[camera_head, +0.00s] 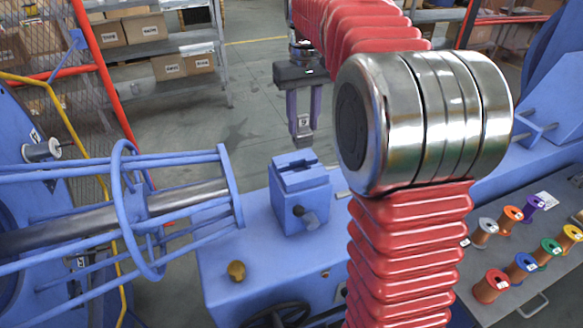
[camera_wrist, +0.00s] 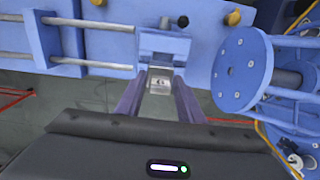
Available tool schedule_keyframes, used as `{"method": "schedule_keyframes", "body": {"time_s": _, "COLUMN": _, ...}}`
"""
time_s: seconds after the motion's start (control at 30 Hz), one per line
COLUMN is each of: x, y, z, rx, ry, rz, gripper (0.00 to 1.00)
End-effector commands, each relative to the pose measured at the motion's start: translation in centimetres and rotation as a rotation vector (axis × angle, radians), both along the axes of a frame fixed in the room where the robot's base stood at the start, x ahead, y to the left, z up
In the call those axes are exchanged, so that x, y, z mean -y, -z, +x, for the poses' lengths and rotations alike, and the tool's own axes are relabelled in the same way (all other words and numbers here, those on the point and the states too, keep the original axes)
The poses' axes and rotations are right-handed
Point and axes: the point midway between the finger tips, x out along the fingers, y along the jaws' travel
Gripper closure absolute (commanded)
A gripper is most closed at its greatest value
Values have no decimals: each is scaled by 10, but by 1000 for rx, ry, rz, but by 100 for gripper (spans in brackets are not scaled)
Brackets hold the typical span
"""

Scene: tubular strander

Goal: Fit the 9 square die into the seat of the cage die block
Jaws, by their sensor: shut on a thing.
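My gripper (camera_head: 303,138) hangs with its fingers pointing down, shut on a small grey metal square die (camera_head: 303,123) with a white label that reads 9. The cage die block (camera_head: 300,205) is blue, with a slotted seat in its top and a dark knob on its front. The die appears above and apart from the block in the head view. In the wrist view the die (camera_wrist: 160,82) sits between my purple fingertips, and the block (camera_wrist: 163,43) shows just beyond it. The inside of the seat is hard to make out.
A blue cage of rods (camera_head: 130,205) stands left of the block. A brass knob (camera_head: 236,270) sits on the blue bench in front. Several coloured spools (camera_head: 525,262) stand on a grey table at right. Shelves with boxes (camera_head: 140,28) are behind, with open floor between.

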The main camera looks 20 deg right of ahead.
Motion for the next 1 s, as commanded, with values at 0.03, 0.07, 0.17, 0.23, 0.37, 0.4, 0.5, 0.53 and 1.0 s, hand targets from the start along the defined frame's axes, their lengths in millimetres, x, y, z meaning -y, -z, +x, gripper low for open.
{"method": "schedule_keyframes", "body": {"time_s": 0.03, "x": -2, "y": -1, "z": 1, "rx": 2, "ry": -5, "rz": 0, "gripper": 100}}
{"method": "schedule_keyframes", "body": {"time_s": 0.07, "x": -3, "y": -1, "z": 1, "rx": 2, "ry": -8, "rz": 0, "gripper": 100}}
{"method": "schedule_keyframes", "body": {"time_s": 0.17, "x": -8, "y": -1, "z": 2, "rx": 2, "ry": -17, "rz": 0, "gripper": 100}}
{"method": "schedule_keyframes", "body": {"time_s": 0.23, "x": -11, "y": -1, "z": 3, "rx": 2, "ry": -23, "rz": 0, "gripper": 100}}
{"method": "schedule_keyframes", "body": {"time_s": 0.37, "x": -13, "y": 0, "z": 3, "rx": 1, "ry": -29, "rz": 0, "gripper": 100}}
{"method": "schedule_keyframes", "body": {"time_s": 0.4, "x": -14, "y": 2, "z": 4, "rx": 1, "ry": -30, "rz": 0, "gripper": 100}}
{"method": "schedule_keyframes", "body": {"time_s": 0.5, "x": -15, "y": 11, "z": 3, "rx": -2, "ry": -31, "rz": 0, "gripper": 100}}
{"method": "schedule_keyframes", "body": {"time_s": 0.53, "x": -15, "y": 14, "z": 3, "rx": -1, "ry": -31, "rz": 0, "gripper": 100}}
{"method": "schedule_keyframes", "body": {"time_s": 1.0, "x": -15, "y": 62, "z": 4, "rx": 2, "ry": -33, "rz": 0, "gripper": 100}}
